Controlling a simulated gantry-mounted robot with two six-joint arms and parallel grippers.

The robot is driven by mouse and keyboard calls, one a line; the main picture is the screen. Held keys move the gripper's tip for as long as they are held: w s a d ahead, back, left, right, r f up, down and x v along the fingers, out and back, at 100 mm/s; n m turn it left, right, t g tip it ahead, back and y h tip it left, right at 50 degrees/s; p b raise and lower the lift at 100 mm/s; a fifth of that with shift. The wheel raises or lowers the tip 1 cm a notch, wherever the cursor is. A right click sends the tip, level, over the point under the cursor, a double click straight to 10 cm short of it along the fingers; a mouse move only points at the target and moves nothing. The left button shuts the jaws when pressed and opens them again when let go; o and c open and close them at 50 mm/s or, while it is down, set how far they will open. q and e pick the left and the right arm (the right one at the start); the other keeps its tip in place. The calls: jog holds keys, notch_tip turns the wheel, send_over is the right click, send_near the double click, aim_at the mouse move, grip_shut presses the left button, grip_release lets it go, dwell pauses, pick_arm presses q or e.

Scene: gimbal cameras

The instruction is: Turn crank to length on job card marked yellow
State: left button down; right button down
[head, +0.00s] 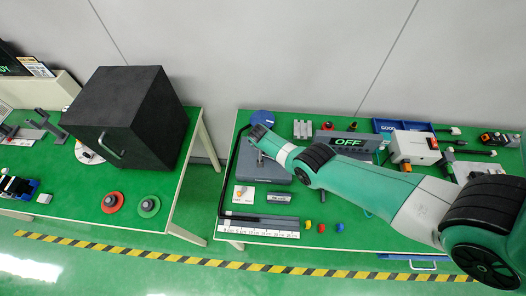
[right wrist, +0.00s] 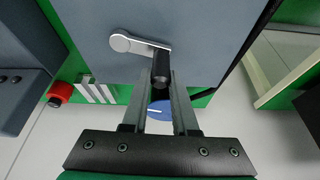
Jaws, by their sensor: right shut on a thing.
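A grey machine box (head: 270,170) stands on the right green table, and its grey face (right wrist: 215,35) fills the top of the right wrist view. A light-grey crank arm (right wrist: 135,43) with a black handle (right wrist: 160,72) is on that face. My right gripper (right wrist: 158,92) is shut on the black handle, with one finger on each side. My left gripper is not in view.
A ruler (head: 258,232) lies at the table's front edge, with small red, blue and yellow pieces (head: 323,227) beside it. A black cube (head: 125,115) is on the left table.

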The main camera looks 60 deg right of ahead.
jog(key=m+b, duration=0.1)
jog(key=d+m+g+b, duration=0.1)
jog(key=shift+d+f+m+b, duration=0.1)
jog(key=shift+f+m+b, duration=0.2)
jog(key=shift+b, duration=0.1)
jog(key=shift+s+d+r+m+b, duration=0.1)
jog(key=shift+d+r+m+b, duration=0.1)
jog(key=shift+m+b, duration=0.35)
jog(key=c, duration=0.7)
grip_release()
jog(key=shift+r, duration=0.1)
jog(key=p+v, duration=1.1)
jog(key=p, duration=0.2)
jog(key=shift+a+r, duration=0.2)
jog(key=shift+a, duration=0.05)
